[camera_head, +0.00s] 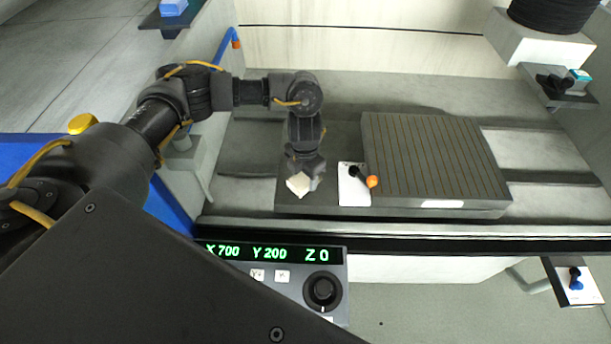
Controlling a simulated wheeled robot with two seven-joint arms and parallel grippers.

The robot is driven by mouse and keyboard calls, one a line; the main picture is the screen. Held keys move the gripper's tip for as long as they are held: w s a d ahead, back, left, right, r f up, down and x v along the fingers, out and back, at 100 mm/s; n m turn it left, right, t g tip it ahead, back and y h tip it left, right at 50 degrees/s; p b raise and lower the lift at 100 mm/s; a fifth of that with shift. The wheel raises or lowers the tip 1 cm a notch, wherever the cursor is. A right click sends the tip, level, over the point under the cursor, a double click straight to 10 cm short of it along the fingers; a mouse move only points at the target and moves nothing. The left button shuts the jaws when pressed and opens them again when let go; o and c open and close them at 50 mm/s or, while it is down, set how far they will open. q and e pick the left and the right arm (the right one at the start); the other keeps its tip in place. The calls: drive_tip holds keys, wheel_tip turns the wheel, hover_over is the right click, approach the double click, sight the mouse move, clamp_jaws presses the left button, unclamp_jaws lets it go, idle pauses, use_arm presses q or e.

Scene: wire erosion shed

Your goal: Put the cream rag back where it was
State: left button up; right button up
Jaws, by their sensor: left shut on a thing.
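The cream rag (298,184) is a small pale bundle at the tip of my left gripper (304,179). The gripper points down and is shut on the rag, left of the white plate and over the dark grey block. Parts of the rag are hidden by the fingers. I cannot tell whether the rag touches the surface under it. My right gripper is not in view.
A grooved grey table (435,160) lies right of the gripper. Close beside the gripper is a white plate (352,192) with an orange-tipped lever (371,181). A display panel (270,252) reading X700 Y200 Z0 stands in front. A shelf (556,86) with a teal-topped item is at far right.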

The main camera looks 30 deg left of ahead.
sight(305, 177)
use_arm(q)
drive_tip(key=shift+f, duration=0.45)
drive_tip(key=shift+f, duration=0.25)
drive_tip(key=o, duration=0.9)
drive_tip(key=shift+r, duration=0.1)
drive_tip(key=shift+o, duration=0.2)
wheel_tip(305, 177, up, 12)
drive_tip(key=b, duration=0.1)
drive_tip(key=shift+r, duration=0.2)
drive_tip(key=shift+r, duration=0.1)
